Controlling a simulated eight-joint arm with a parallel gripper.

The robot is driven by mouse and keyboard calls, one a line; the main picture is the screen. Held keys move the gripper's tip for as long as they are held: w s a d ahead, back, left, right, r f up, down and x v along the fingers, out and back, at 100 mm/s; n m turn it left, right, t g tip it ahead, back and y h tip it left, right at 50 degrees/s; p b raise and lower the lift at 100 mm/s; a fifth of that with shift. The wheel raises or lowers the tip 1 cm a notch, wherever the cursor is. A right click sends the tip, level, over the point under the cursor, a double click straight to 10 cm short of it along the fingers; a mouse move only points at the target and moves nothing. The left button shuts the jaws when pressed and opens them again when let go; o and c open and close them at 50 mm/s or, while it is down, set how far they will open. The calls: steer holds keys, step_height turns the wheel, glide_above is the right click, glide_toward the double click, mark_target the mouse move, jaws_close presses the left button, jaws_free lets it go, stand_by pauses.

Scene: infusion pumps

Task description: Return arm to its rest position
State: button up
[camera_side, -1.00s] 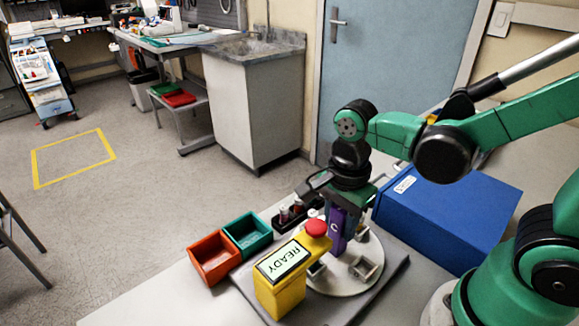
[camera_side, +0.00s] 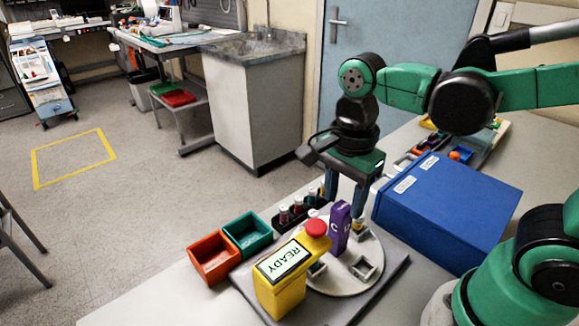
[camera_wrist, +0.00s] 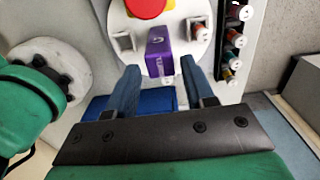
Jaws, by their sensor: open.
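My gripper (camera_side: 346,200) is open and points down above the round grey turntable (camera_side: 340,284). The purple pump (camera_side: 340,226) stands upright on the turntable, below and between the fingers and apart from them. In the wrist view, the purple pump (camera_wrist: 160,54) lies ahead of the two blue fingers of my gripper (camera_wrist: 158,72), with nothing held between them. A yellow box (camera_side: 280,290) with a READY screen and a red button (camera_side: 316,228) stands at the front of the turntable.
A blue box (camera_side: 448,210) lies right of my gripper. An orange bin (camera_side: 212,258) and a teal bin (camera_side: 248,233) sit at left, with a dark rack of vials (camera_side: 292,214) behind. Small coloured parts (camera_side: 455,152) lie farther back.

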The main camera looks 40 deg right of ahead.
steer(key=shift+r, duration=0.2)
steer(key=shift+w+d+r+h, duration=0.15)
steer(key=shift+w+d+h, duration=0.1)
steer(key=shift+d+h, duration=0.1)
steer(key=shift+w+d+r, duration=0.1)
steer(key=shift+w+d, duration=0.05)
steer(key=shift+d, duration=0.1)
steer(key=n+t, duration=0.2)
steer(key=n, duration=0.4)
steer(key=w+d+n+t, duration=0.1)
steer(key=n+t, duration=0.1)
steer(key=n, duration=0.4)
steer(key=w+d+n+t, duration=0.1)
steer(key=n+t, duration=0.2)
steer(key=n, duration=0.3)
steer(key=shift+w+d+r, duration=0.15)
steer(key=shift+w+r, duration=0.05)
steer(key=shift+r, duration=0.1)
